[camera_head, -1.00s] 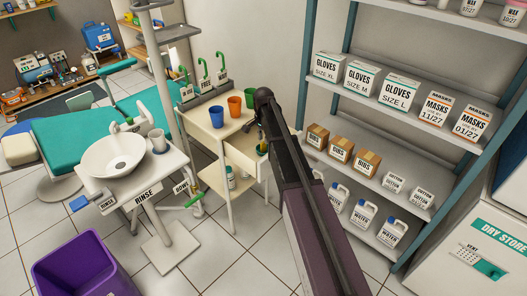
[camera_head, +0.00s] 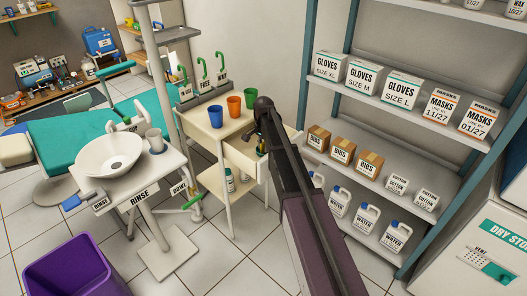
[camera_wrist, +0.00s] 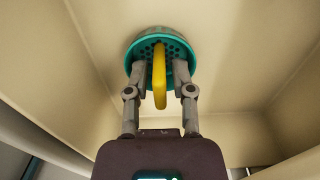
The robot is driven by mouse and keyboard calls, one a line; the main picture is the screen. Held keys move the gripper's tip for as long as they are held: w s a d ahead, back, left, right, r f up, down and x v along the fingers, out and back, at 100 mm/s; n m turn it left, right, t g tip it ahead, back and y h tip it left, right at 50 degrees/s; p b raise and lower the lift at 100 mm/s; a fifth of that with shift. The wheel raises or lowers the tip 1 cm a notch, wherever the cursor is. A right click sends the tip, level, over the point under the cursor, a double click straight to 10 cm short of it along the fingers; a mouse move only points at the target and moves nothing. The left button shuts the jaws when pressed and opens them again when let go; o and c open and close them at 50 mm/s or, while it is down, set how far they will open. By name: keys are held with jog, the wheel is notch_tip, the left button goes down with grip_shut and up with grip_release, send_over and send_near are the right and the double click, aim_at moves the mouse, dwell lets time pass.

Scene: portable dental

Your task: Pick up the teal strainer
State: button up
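The teal strainer (camera_wrist: 177,45) shows in the wrist view as a round, perforated teal dish with a yellow handle (camera_wrist: 160,78) pointing toward my gripper. It lies in a cream drawer (camera_wrist: 230,65). My gripper (camera_wrist: 160,70) is open, with one finger on each side of the yellow handle and gaps between. The fingertips reach the strainer's near edge; I cannot tell whether they touch it. In the head view, the open drawer (camera_head: 243,157) belongs to the cream cart (camera_head: 204,128). My arm hides most of the gripper there, and the strainer cannot be made out.
Blue (camera_head: 215,117), orange (camera_head: 234,106) and green (camera_head: 251,101) cups stand on the cart top. A shelf unit with glove boxes (camera_head: 364,77) stands right of my arm. The rinse basin (camera_head: 107,157) and purple bin (camera_head: 65,277) are left. Drawer walls surround my gripper.

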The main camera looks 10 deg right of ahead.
grip_shut()
jog(key=shift+r, duration=0.15)
dwell(0.4)
notch_tip(320, 180, up, 10)
jog(key=p, duration=1)
dwell(0.5)
